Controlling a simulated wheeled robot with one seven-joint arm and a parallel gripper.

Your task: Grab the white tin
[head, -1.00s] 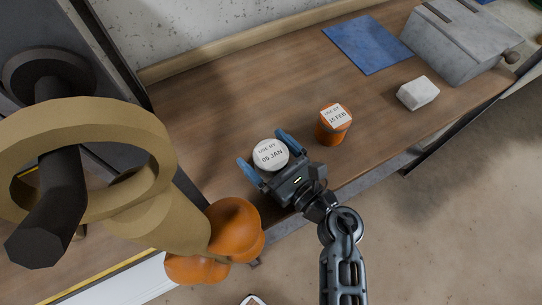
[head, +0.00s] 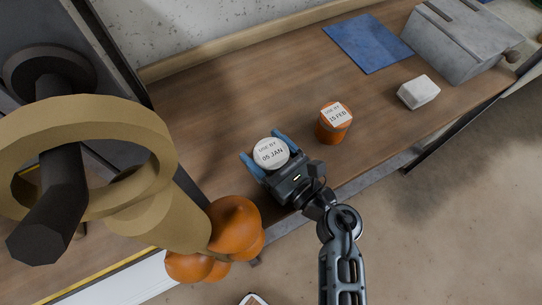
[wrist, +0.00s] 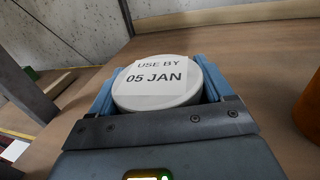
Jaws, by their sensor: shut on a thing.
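The white tin (head: 270,153) is round, with a label on top reading "USE BY 05 JAN". It stands at the front part of the wooden bench and also fills the middle of the wrist view (wrist: 157,97). My gripper (head: 265,151) is shut on the white tin, with one blue finger against each side of it. The wrist view shows the blue fingers (wrist: 156,85) pressed along its left and right. The tin's lower part is hidden, so I cannot tell whether it touches the bench.
An orange tin (head: 332,124) labelled "USE BY 15 FEB" stands just right of my gripper. A white block (head: 418,92), blue mat (head: 366,43) and grey box (head: 458,42) lie further right. A tan ring (head: 150,130) and orange round shapes (head: 235,222) crowd the left.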

